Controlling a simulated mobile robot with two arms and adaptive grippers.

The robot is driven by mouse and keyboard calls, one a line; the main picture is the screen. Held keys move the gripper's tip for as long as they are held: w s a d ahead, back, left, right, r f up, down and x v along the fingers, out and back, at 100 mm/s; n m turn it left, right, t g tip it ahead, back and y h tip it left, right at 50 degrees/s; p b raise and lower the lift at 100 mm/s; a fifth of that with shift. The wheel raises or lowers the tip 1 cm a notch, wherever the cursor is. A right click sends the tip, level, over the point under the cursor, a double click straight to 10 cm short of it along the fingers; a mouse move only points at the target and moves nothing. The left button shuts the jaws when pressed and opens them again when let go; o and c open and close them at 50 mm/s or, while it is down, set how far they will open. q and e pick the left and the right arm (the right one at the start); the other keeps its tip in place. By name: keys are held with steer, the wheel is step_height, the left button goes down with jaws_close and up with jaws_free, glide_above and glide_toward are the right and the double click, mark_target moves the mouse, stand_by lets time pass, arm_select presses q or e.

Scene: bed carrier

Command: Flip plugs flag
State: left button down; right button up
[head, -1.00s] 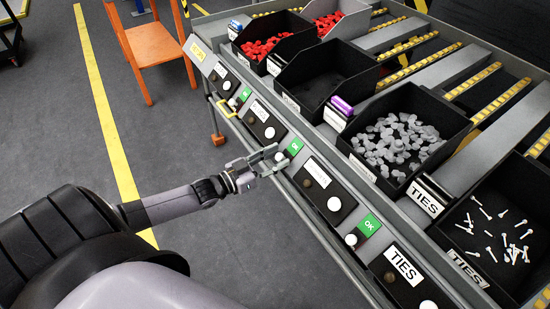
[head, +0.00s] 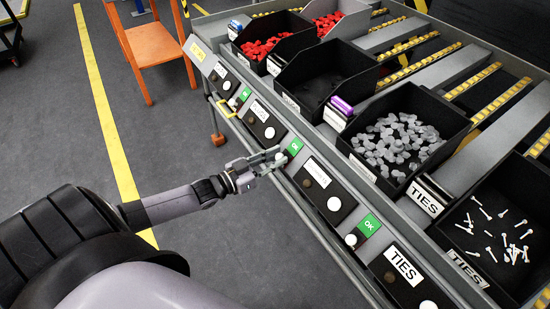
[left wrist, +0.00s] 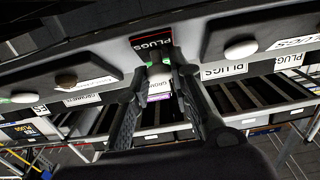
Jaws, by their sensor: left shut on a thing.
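The plugs flag (head: 295,147) shows its green OK face in the head view, on the front rail of the rack. In the left wrist view the plugs flag (left wrist: 152,42) shows a dark red-edged face reading PLUGS. A white knob (left wrist: 159,70) sits just below that face. My left gripper (head: 279,158) is at the flag in the head view, with its fingers closed in. In the left wrist view the left gripper (left wrist: 161,80) has a fingertip on each side of the knob and is shut on it. My right gripper is not in view.
Other green OK flags (head: 369,225) and black label panels (head: 325,190) line the sloped rail on both sides. Bins of grey plugs (head: 400,140), red parts (head: 265,45) and white ties (head: 490,225) stand behind it.

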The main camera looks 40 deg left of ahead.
arm_select(q)
steer(key=w+r+p, duration=0.1)
steer(key=w+d+r+p, duration=0.1)
steer(key=w+r, duration=0.1)
steer(key=shift+d+r, duration=0.15)
steer(key=shift+r, duration=0.15)
steer(key=shift+w+r, duration=0.1)
steer(key=shift+w, duration=0.05)
steer(key=c, duration=1.5)
jaws_free()
steer(key=shift+w+d, duration=0.1)
steer(key=shift+c, duration=0.2)
steer(key=shift+o, duration=0.5)
steer(key=shift+s, duration=0.3)
steer(key=v, duration=1.1)
steer(key=shift+s+a, duration=0.25)
